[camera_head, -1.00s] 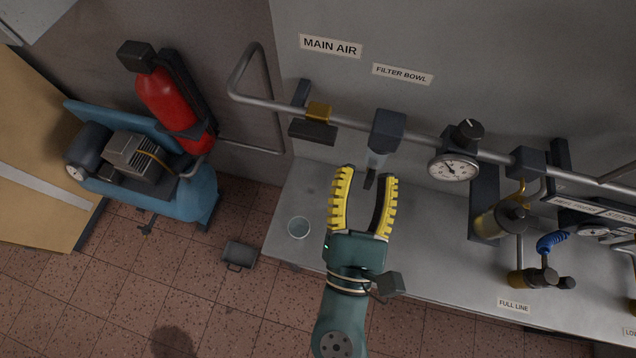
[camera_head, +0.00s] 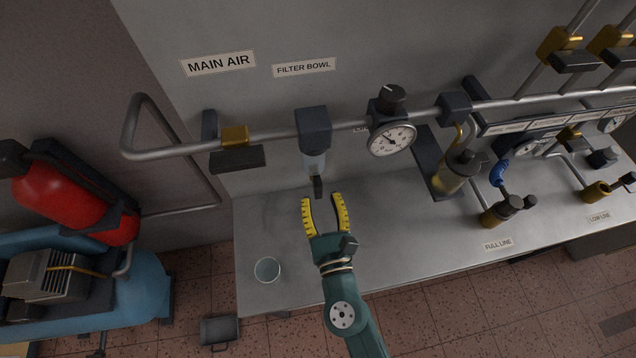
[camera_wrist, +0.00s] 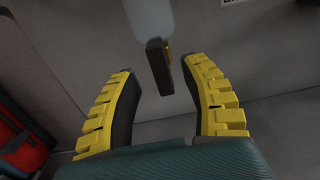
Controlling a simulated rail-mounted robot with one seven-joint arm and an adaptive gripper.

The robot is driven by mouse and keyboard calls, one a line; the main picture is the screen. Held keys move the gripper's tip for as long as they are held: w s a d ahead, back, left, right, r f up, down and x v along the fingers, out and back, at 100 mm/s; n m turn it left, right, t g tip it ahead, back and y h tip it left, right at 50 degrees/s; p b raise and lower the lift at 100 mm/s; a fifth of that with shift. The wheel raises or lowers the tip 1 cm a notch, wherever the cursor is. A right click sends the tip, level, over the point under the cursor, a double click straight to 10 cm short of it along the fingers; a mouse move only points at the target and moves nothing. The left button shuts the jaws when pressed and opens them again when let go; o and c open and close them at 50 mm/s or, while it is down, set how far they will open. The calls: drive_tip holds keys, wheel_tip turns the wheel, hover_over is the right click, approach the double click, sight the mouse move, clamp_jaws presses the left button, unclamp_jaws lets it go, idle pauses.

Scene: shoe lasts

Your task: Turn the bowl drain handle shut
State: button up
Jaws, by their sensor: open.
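The filter bowl (camera_head: 313,162) is a pale, clear cup under a dark housing (camera_head: 313,121) on the pipe, below the label "FILTER BOWL". Its drain handle (camera_head: 318,186) is a small dark lever hanging down from the bowl's bottom. In the wrist view the handle (camera_wrist: 159,67) points down, with a bit of brass beside it, under the bowl (camera_wrist: 151,18). My gripper (camera_head: 321,198) has yellow-backed, dark-padded fingers. It is open just below the handle. In the wrist view the handle shows between and beyond the fingertips (camera_wrist: 158,72); I see no contact.
A brass main air valve with a dark handle (camera_head: 237,158) is left of the bowl, and a gauge (camera_head: 391,139) is right. A clear cup (camera_head: 267,270) stands on the metal bench (camera_head: 400,240). Lubricator and line fittings (camera_head: 458,170) crowd the right side.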

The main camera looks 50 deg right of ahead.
sight(319, 192)
drive_tip(key=x, duration=0.3)
drive_tip(key=shift+w+d, duration=0.25)
drive_tip(key=shift+w, duration=0.05)
clamp_jaws()
